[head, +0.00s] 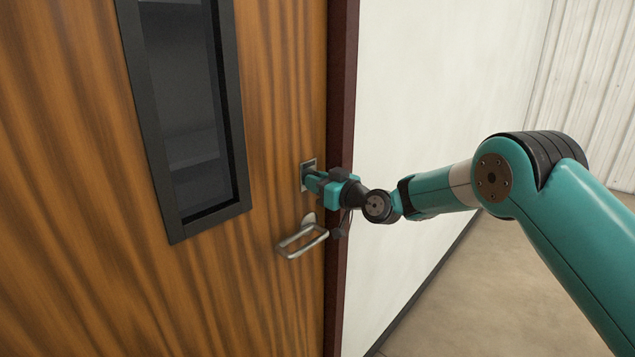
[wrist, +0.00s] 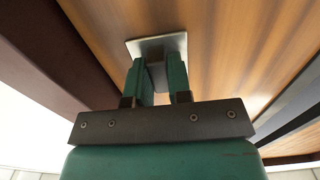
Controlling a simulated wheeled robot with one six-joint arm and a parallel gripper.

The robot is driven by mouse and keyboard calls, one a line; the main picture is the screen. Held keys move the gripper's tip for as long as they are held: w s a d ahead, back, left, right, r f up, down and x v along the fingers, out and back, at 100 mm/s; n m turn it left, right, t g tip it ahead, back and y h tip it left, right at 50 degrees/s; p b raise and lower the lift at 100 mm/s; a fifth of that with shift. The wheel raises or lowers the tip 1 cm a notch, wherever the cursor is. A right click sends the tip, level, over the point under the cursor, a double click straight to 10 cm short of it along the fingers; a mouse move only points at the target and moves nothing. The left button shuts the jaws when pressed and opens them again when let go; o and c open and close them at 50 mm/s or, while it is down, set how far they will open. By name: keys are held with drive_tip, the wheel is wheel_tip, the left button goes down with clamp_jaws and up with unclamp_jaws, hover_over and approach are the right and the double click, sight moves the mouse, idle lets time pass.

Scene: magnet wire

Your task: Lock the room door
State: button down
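The room door (head: 270,120) is brown wood and looks closed against its dark red frame. A square metal lock plate (head: 308,163) sits near the door's edge. In the wrist view the plate (wrist: 140,46) lies just past my fingertips, with a small dark lock knob (wrist: 157,74) standing out from it. My gripper (head: 313,182), teal, reaches the lock from the right. Its fingers (wrist: 156,78) lie on either side of the knob and appear to be closed on it, with little or no gap. The knob is hidden in the head view.
A metal lever handle (head: 303,241) sticks out from the door just below my gripper. A dark-framed narrow window (head: 190,120) is left of the lock. The door frame (head: 341,90) and white wall (head: 430,80) are on the right. Open floor (head: 480,290) lies at lower right.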

drive_tip(key=shift+f+m+b, duration=0.1)
drive_tip(key=shift+m+b, duration=0.3)
drive_tip(key=m+b, duration=0.3)
drive_tip(key=m, duration=1.3)
drive_tip(key=shift+m, duration=0.7)
drive_tip(key=c, duration=1)
unclamp_jaws()
drive_tip(key=shift+c, duration=0.2)
drive_tip(key=shift+d+b, duration=0.15)
drive_tip(key=shift+b, duration=0.15)
